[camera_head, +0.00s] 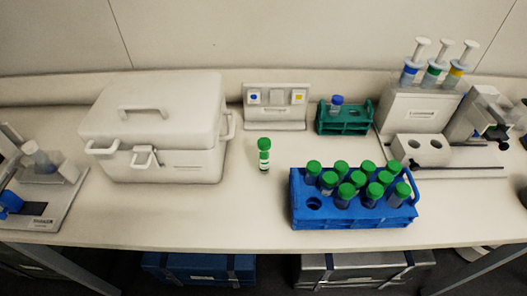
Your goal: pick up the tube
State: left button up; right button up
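A tube (264,155) with a green cap and a pale label stands upright and alone on the bench, between the white box and the blue rack. Several similar green-capped tubes stand in the blue rack (352,220) at the front right. The rack's front left hole is empty. Neither of my grippers shows in the head view.
A white lidded box (165,166) stands left of the tube. A small panel (275,119) and a green rack (345,126) with a blue-capped tube (336,103) stand behind. A pipette stand (418,108) is at right. The bench front (225,225) is clear.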

aim_at(265, 156)
jog(key=j+z, duration=0.25)
jog(key=j, duration=0.2)
jog(key=k+j+z, duration=0.25)
jog(key=j, duration=0.15)
jog(key=j+z, duration=0.2)
jog(key=j, duration=0.25)
jog(key=k+j+z, duration=0.25)
jog(key=j, duration=0.15)
jog(key=k+j+z, duration=0.25)
jog(key=i+j, duration=0.1)
